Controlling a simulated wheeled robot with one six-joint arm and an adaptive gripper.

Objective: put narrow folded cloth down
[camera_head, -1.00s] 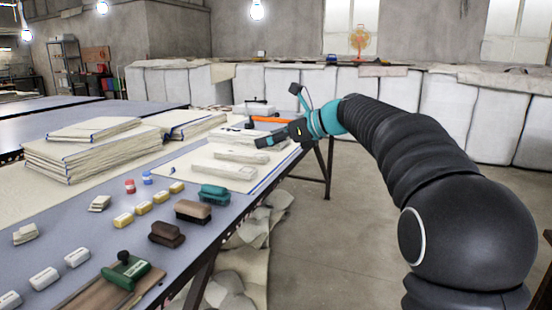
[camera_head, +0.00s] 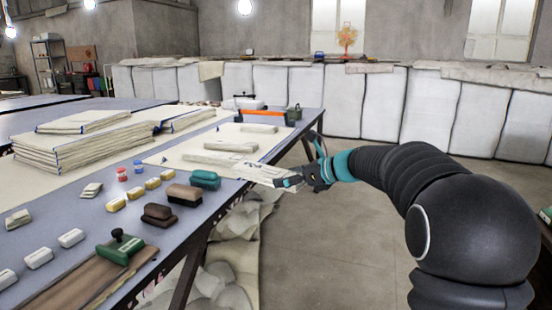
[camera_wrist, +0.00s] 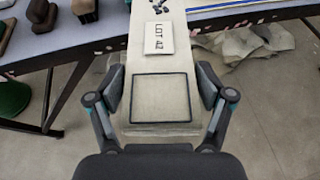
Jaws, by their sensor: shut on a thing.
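A narrow folded cloth (camera_wrist: 160,58), pale cream with a "LOT" label and a dark square outline, runs straight between the fingers in the wrist view. My gripper (camera_wrist: 160,90) is shut on its near end, one finger along each side. In the head view my gripper (camera_head: 287,183) is just off the table's right edge. The held cloth (camera_head: 257,172) reaches from it back over the edge toward the table. Whether its far end touches the table is unclear. Other narrow folded cloths (camera_head: 232,146) lie on a pale sheet (camera_head: 178,160) behind it.
Left of the sheet is a stack of folded cloths (camera_head: 75,152). Small blocks, a teal roll (camera_head: 205,180) and brown brushes (camera_head: 184,194) lie nearer on the grey table (camera_head: 60,200). An orange-edged item (camera_head: 262,116) lies at the far end. Crumpled cloth (camera_head: 240,232) lies below the edge.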

